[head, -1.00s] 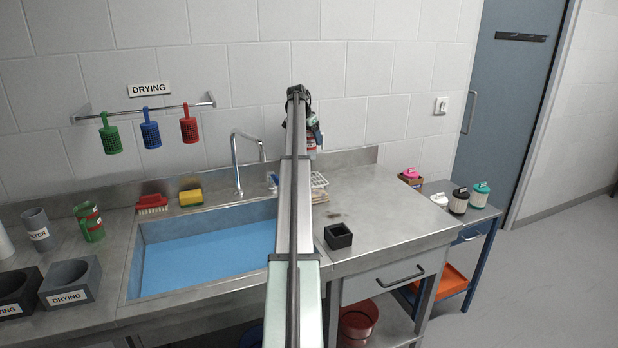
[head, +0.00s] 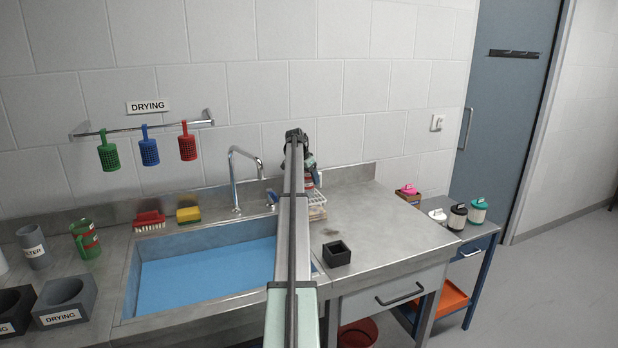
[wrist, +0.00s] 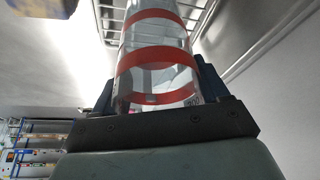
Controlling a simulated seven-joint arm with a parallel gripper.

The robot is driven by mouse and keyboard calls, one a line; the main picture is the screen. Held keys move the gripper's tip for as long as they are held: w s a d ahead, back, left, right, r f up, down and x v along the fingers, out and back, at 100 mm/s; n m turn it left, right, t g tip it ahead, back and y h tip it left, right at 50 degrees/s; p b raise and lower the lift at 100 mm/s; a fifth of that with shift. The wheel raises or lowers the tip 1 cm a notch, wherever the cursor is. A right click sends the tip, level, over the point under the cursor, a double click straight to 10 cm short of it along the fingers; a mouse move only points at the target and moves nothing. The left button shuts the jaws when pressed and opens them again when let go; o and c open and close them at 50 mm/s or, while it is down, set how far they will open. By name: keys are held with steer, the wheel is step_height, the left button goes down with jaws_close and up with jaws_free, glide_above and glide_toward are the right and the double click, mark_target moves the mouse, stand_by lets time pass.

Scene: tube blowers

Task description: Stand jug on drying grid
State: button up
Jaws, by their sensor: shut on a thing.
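My gripper (wrist: 155,105) is shut on the jug (wrist: 155,62), a clear vessel with red bands that fills the middle of the wrist view. In the head view my arm hides most of the gripper, and a red part of the jug (head: 309,181) shows beside it, behind the sink's right end. A wire grid (wrist: 196,14), which looks like the drying grid, lies behind the jug in the wrist view. In the head view a pale wire rack (head: 317,207) shows partly behind my arm, just below the jug. I cannot tell whether the jug touches it.
The blue-bottomed sink (head: 205,265) lies left of my arm, with a tap (head: 236,180) behind it. A small black box (head: 337,254) stands on the right counter, which is otherwise mostly clear. Red, blue and green baskets hang from a wall rail (head: 150,128). A green mug (head: 86,240) stands at left.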

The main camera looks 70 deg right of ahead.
steer(key=shift+f, duration=0.1)
steer(key=o, duration=1.1)
steer(key=shift+c, duration=0.2)
steer(key=v, duration=1.2)
